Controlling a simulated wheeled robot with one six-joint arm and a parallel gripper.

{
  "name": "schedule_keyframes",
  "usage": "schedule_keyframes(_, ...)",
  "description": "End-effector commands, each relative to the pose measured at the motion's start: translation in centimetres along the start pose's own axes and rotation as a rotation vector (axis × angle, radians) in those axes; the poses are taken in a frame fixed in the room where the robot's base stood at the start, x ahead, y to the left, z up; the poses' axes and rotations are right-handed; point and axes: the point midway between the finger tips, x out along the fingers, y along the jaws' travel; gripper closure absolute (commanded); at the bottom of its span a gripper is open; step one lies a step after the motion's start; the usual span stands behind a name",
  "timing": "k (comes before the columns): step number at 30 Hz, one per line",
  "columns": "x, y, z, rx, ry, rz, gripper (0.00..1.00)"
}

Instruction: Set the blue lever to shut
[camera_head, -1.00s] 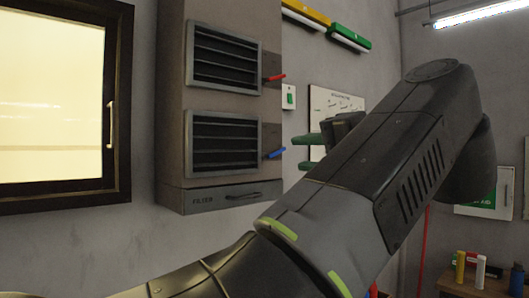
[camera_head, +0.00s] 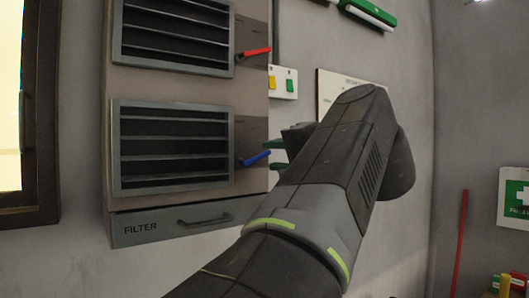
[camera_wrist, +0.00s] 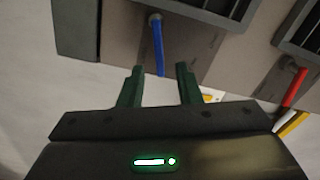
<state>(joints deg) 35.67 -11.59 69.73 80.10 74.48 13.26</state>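The blue lever (camera_head: 257,158) sticks out to the right and slightly up from the panel beside the lower louvred vent. In the wrist view the blue lever (camera_wrist: 157,45) hangs from its pivot, its free end showing between my fingertips. My gripper (camera_wrist: 160,70) has two green fingers, spread apart with a gap on both sides of the lever; I see no contact. In the head view my gripper (camera_head: 280,153) is just right of the lever, partly hidden behind my arm. The labels behind the lever are too small to read.
A red lever (camera_head: 256,51) sits above, beside the upper vent (camera_head: 178,35); it also shows at the right of the wrist view (camera_wrist: 295,88). The lower vent (camera_head: 172,145) and a filter drawer (camera_head: 180,222) with a handle are left. A switch plate (camera_head: 283,83) is on the wall behind.

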Motion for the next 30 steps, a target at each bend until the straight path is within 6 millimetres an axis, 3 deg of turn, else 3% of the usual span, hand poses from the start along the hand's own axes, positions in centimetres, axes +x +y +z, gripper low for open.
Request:
schedule_keyframes(12, 3.8, -0.1, 0.0, 0.0, -0.003, 0.0, 0.69)
schedule_keyframes(27, 4.7, 0.0, 0.0, -0.001, 0.0, 0.001, 0.69)
schedule_keyframes(30, 4.7, 0.0, 0.0, -0.001, 0.0, 0.001, 0.87)
